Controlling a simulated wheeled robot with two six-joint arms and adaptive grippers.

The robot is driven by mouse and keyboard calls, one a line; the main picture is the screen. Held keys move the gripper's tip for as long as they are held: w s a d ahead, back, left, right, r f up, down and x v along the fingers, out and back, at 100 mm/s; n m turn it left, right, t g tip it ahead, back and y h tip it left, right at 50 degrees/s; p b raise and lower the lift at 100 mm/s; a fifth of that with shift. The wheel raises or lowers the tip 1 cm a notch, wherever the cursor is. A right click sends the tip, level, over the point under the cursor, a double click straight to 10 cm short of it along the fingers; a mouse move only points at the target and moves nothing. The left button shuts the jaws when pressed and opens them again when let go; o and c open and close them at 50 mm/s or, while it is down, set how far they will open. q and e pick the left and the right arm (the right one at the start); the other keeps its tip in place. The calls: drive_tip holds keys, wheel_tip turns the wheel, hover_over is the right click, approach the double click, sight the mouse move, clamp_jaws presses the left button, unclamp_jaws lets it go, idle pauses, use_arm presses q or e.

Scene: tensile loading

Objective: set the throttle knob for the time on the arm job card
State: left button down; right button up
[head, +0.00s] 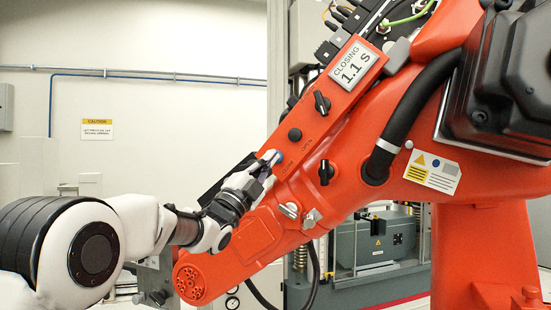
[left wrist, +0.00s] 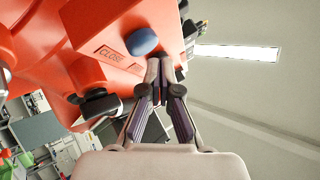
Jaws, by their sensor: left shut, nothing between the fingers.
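The job card (head: 355,63) on the big orange arm (head: 290,160) reads "CLOSING 1.1 S". Two black pointer knobs sit on the arm's face: an upper knob (head: 321,103) and a lower knob (head: 326,172); their scales are too small to read. My right gripper is out of view.
Silver fittings (head: 290,210) stick out below. A thick black hose (head: 415,105) runs along the orange arm. Free room lies to the left, before the wall.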

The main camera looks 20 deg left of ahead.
use_arm(q)
drive_tip(key=shift+w, duration=0.2)
idle(0.5)
drive_tip(key=shift+w, duration=0.25)
drive_tip(key=shift+w+d+p, duration=0.1)
drive_tip(key=shift+w+p, duration=0.25)
drive_tip(key=shift+w, duration=0.1)
idle(0.7)
idle(3.4)
drive_tip(key=shift+s+b, duration=0.9)
drive_tip(key=shift+b, duration=0.35)
